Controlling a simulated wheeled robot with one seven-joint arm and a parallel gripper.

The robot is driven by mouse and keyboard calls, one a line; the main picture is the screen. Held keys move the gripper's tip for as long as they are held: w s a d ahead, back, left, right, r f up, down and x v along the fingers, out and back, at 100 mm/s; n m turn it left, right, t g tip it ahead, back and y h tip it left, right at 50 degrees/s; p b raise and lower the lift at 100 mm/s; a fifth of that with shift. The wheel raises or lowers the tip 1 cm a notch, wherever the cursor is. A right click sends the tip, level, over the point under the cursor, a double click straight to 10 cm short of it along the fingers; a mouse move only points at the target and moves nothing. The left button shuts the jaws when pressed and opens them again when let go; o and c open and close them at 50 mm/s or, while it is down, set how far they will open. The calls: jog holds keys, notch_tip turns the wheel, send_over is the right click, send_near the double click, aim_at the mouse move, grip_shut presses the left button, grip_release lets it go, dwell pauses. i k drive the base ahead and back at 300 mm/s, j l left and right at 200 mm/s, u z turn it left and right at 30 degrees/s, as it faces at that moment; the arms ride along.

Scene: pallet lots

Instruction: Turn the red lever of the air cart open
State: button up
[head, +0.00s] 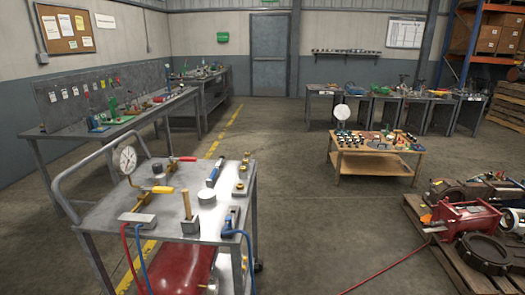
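The air cart (110,215) stands in the near left of the head view, a grey metal cart with a bent tube handle and a red tank (180,268) under its top. The red lever (185,159) sits at the far edge of the cart top and lies roughly level, pointing right. A brass fitting is at its left end, too small to tell in detail. A yellow lever (162,190) lies nearer on the same top. A round white gauge (128,160) stands at the left. My gripper is not in view.
Blue and red hoses hang from the cart's front. A grey workbench (105,134) lines the left wall. A low wooden table (376,164) stands right of centre. A pallet with a red machine (466,219) is at the right. A red hose (385,268) crosses otherwise open floor.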

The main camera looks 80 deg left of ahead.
aim_at(182, 159)
jog(key=u, duration=0.85)
jog(key=j+u, duration=0.1)
jog(key=u, duration=1.2)
jog(key=j+u, duration=0.1)
jog(key=u, duration=0.75)
jog(key=i+j, duration=0.2)
jog(key=i, duration=0.25)
jog(key=i+j, duration=0.25)
jog(key=i, duration=0.2)
jog(key=i+j, duration=0.2)
jog(key=i, duration=0.2)
jog(key=i+j, duration=0.25)
jog(key=i, duration=0.2)
